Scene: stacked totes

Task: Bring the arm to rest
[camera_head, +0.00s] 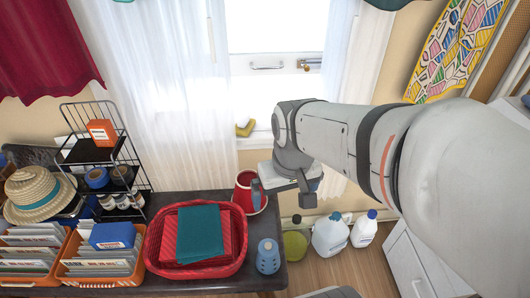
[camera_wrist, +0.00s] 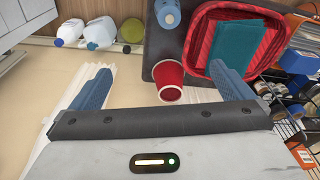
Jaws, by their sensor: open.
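My arm reaches from the right side of the head view toward the window, bent down at the wrist. My gripper (camera_wrist: 159,68) is open, with its two blue fingers wide apart and nothing held between them. In the head view one blue finger overlaps the red cup (camera_head: 241,199) at the dark table's (camera_head: 205,281) right end. In the wrist view the red cup (camera_wrist: 170,76) shows between the fingers, beyond them; its distance from them is hard to tell.
A red basket (camera_head: 153,244) with a teal cloth (camera_head: 200,233) and a blue bottle (camera_head: 268,257) stand on the table. Orange file bins (camera_head: 97,269), a wire rack (camera_head: 133,158) and a straw hat (camera_head: 38,192) are left. Jugs (camera_head: 330,236) stand on the floor beside a white cabinet (camera_head: 408,262).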

